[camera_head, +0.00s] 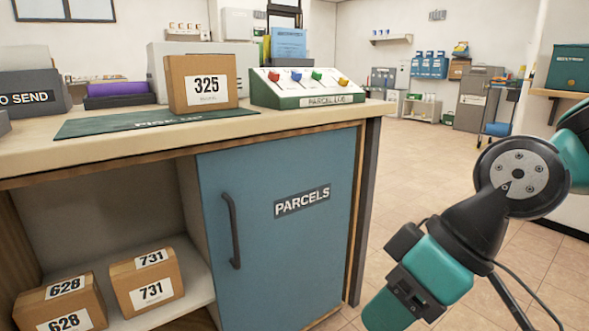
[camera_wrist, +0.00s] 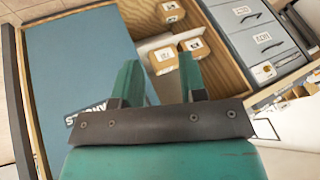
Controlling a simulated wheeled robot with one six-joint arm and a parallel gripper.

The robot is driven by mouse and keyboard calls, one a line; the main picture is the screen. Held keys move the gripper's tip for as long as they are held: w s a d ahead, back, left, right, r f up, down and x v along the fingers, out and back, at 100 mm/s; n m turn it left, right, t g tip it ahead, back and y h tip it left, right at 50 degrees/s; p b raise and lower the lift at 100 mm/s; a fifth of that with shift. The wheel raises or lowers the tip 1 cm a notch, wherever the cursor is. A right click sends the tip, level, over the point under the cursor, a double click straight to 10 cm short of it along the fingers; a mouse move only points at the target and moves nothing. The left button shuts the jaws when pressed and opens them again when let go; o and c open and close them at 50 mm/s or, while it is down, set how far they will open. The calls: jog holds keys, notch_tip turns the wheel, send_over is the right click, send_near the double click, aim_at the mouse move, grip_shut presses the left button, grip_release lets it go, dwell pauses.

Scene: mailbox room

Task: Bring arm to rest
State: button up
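My arm (camera_head: 440,245) shows at the right of the head view, bent, with its teal lower part running down past the bottom edge. It is in front of the open floor, to the right of the counter. In the wrist view, my gripper (camera_wrist: 160,72) has its two teal fingers apart with nothing between them. Beyond the fingers are a blue panel (camera_wrist: 75,60) with partly hidden lettering and several cardboard boxes (camera_wrist: 163,60) in a wooden compartment. The fingers appear apart from these things. The gripper's fingertips cannot be made out in the head view.
The counter (camera_head: 130,148) holds a box marked 325 (camera_head: 203,82) on a green mat (camera_head: 150,121) and a button console (camera_head: 305,88). Below are a blue PARCELS door (camera_head: 280,235) and boxes 628 (camera_head: 62,302) and 731 (camera_head: 147,282). Tiled floor (camera_head: 420,150) is clear behind my arm.

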jog(key=s+d+r+m+h+p, duration=0.1)
jog(key=s+d+m+h, duration=0.1)
jog(key=s+d, duration=0.25)
notch_tip(320, 180, up, 38)
jog(key=p, duration=3.7)
jog(key=shift+s+f+m+p, duration=0.2)
jog(key=shift+s+m+p, duration=0.1)
jog(key=shift+p, duration=0.1)
